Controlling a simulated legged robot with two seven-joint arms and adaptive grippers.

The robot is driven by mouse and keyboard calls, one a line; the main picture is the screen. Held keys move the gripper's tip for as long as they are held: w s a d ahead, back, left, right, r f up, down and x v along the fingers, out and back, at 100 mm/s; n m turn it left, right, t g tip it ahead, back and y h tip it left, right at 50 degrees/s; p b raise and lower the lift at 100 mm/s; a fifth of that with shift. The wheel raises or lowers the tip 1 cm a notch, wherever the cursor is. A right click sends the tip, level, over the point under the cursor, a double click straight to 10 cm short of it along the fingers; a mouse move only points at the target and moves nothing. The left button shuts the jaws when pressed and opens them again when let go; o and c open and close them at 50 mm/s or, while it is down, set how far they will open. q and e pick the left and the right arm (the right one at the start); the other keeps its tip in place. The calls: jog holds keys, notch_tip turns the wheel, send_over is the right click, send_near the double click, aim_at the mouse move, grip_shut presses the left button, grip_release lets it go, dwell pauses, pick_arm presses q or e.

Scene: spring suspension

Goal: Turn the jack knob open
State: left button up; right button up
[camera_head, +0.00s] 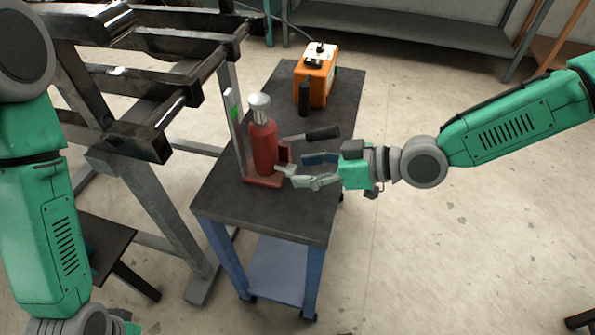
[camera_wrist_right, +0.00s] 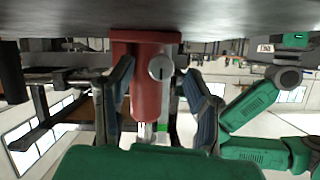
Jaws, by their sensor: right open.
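The red bottle jack (camera_head: 263,150) stands upright on the dark cart top, with a silver cap at its upper end. My right gripper (camera_head: 296,167) is open at the right side of the jack, low near its base. In the right wrist view, which looks upside down, the jack (camera_wrist_right: 139,90) sits between the two spread fingers (camera_wrist_right: 158,82). The round silver knob (camera_wrist_right: 160,68) faces the camera between the fingertips, with space on both sides.
The jack's dark handle (camera_head: 318,133) sticks out just behind my right gripper. An orange box (camera_head: 316,78) and a small black cylinder (camera_head: 304,99) stand at the back of the cart (camera_head: 225,205). A dark metal frame (camera_head: 135,135) stands close on the left.

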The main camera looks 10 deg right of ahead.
jog(key=shift+x, duration=0.95)
grip_shut()
